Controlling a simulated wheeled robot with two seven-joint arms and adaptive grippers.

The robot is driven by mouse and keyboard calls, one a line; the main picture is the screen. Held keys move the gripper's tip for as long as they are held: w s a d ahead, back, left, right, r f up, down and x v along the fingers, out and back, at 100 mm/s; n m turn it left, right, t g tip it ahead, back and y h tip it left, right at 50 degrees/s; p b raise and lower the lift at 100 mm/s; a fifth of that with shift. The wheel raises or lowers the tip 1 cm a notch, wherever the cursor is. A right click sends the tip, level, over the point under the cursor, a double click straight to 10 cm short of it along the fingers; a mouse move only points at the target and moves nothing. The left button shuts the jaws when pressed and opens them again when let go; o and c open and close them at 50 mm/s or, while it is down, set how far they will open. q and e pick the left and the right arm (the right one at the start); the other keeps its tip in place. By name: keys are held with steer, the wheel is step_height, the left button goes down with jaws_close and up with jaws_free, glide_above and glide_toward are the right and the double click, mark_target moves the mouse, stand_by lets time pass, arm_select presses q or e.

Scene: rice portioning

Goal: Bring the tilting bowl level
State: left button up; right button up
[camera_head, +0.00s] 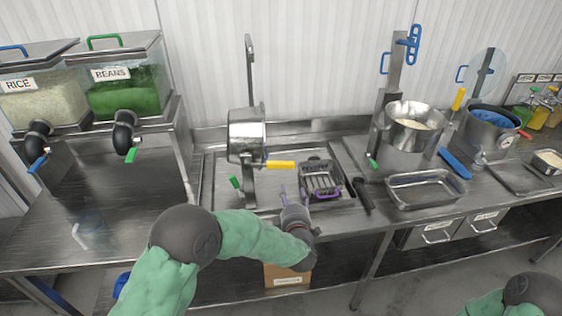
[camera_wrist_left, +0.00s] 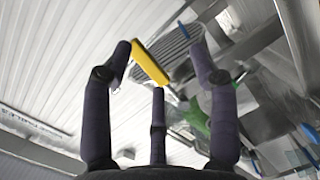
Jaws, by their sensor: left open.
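A steel bowl (camera_head: 246,132) hangs on a stand in the middle of the head view. I cannot tell its exact tilt. A yellow handle (camera_head: 281,165) sticks out level at its lower right, and a green handle (camera_head: 235,183) sits lower on the stand. My left gripper (camera_head: 294,194) is below and a little right of the yellow handle, with its fingers spread and empty. In the left wrist view, the open fingers frame a yellow handle (camera_wrist_left: 151,62), apart from it as far as I can tell, and a green handle (camera_wrist_left: 196,117) shows behind them. My right gripper is out of view.
A dark wire basket (camera_head: 321,180) sits just right of my left gripper. An empty steel tray (camera_head: 427,189) and a pot of rice (camera_head: 413,123) are farther right. Rice (camera_head: 38,98) and beans (camera_head: 127,85) dispensers stand at the left. A tall post (camera_head: 250,65) rises behind the bowl.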

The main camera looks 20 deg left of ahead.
mark_target(282, 165)
arm_select(q)
step_height(282, 165, up, 5)
steer(key=a+n+y, duration=0.1)
steer(key=n+y, duration=0.1)
steer(key=n, duration=0.1)
steer(key=x, duration=1)
steer(key=shift+w+a+b, duration=0.15)
steer(key=shift+a+b, duration=0.15)
steer(key=shift+a, duration=0.05)
jaws_close()
